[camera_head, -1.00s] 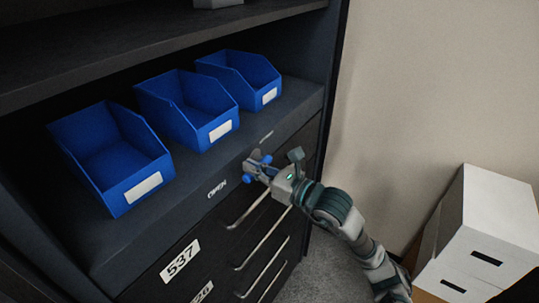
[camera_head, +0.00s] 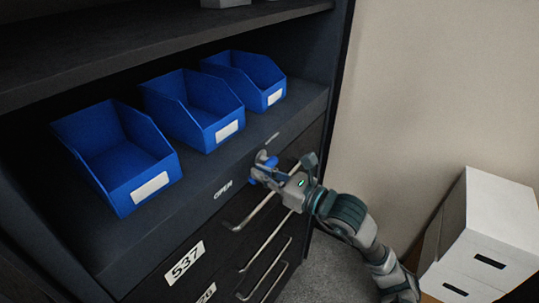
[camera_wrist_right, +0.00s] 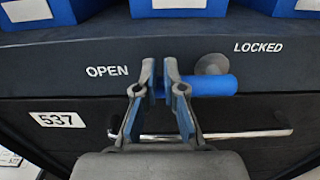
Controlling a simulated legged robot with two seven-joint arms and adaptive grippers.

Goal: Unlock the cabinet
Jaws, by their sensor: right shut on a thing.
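The cabinet (camera_head: 117,262) has a dark lock panel with the word OPEN at left and LOCKED at right in the right wrist view. A blue cylindrical lock handle (camera_wrist_right: 212,85) lies roughly level between these words, with a round grey hub (camera_wrist_right: 212,64) behind it. My right gripper (camera_head: 262,170) is at the panel front. In the right wrist view its fingers (camera_wrist_right: 160,75) are shut on the handle's left part, nearer OPEN, and hide some of it. My left gripper is not in view.
Three blue bins (camera_head: 119,160) stand on the ledge above the panel. Drawers with long bar handles (camera_head: 262,240) and a 537 label (camera_head: 184,263) are below. White boxes (camera_head: 487,235) stand at the right by the bare wall.

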